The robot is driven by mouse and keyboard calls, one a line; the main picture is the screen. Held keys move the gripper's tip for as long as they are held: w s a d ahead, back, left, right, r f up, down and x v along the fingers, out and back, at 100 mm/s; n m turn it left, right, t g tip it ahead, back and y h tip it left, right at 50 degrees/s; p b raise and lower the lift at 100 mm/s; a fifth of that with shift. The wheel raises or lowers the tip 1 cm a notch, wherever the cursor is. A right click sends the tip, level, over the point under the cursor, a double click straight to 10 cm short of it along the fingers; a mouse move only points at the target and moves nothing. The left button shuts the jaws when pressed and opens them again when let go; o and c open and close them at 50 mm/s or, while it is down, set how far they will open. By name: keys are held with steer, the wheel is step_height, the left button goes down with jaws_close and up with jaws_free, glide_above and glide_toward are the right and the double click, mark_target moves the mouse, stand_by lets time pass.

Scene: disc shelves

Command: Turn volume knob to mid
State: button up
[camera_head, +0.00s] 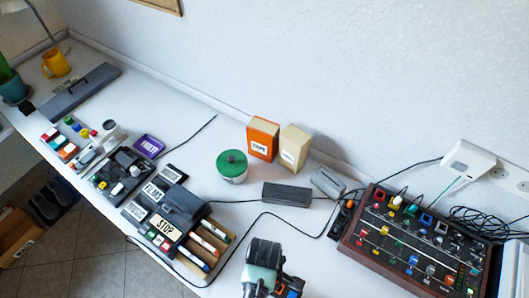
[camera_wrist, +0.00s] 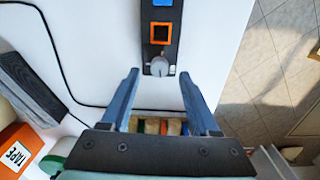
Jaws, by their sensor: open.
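A round grey knob (camera_wrist: 159,66) sits at the near end of a narrow dark panel (camera_wrist: 172,30), which also carries an orange-framed square and a blue square. My gripper (camera_wrist: 160,78) is open, with its two fingers on either side of the knob in the wrist view. I cannot tell how far above the knob the tips are, and no contact shows. In the head view my gripper (camera_head: 263,262) is at the bottom centre, and part of the dark panel (camera_head: 289,291) shows beside it. The knob is hidden there.
A large wood-sided console (camera_head: 400,250) with many knobs and sliders stands at the right. A marker tray (camera_head: 205,240), an orange tape box (camera_head: 262,139) and a green-lidded jar (camera_head: 232,166) stand nearby. Black cables cross the white table.

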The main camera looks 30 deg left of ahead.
steer(key=shift+f, duration=1.25)
steer(key=shift+c, duration=0.2)
jaws_close()
